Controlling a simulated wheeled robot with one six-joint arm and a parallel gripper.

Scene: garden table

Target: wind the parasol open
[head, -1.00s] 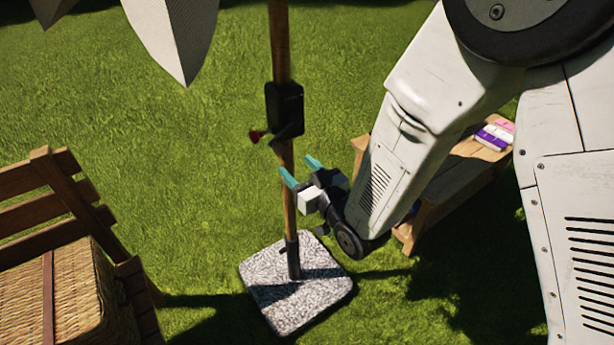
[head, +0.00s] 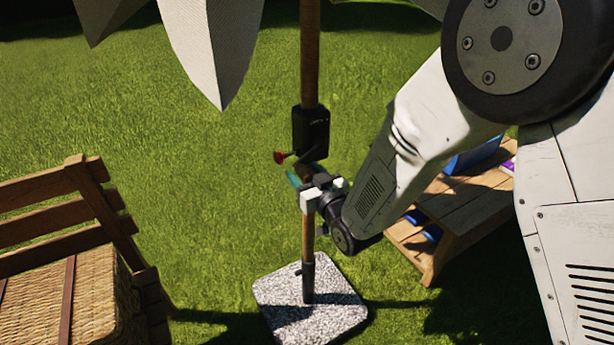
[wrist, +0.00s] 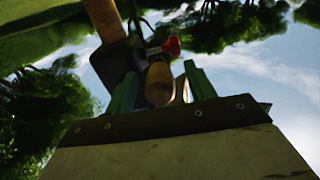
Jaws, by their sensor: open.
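The parasol's pale canopy (head: 215,45) hangs in drooping, pointed folds at the top of the head view. Its wooden pole (head: 310,60) carries a black winder housing (head: 311,130), with a red knob (head: 280,157) low on its left. My gripper (head: 305,177) is open just below the housing, in front of the pole. In the wrist view, a rounded wooden grip (wrist: 159,84) shows between my teal fingers (wrist: 163,88). The red knob (wrist: 172,46) and housing (wrist: 121,62) are beyond it. I cannot tell whether either finger touches the grip.
The pole stands in a speckled stone base (head: 311,297) on grass. A low wooden table (head: 450,210) with blue and purple items is behind my arm. Open grass lies behind the pole.

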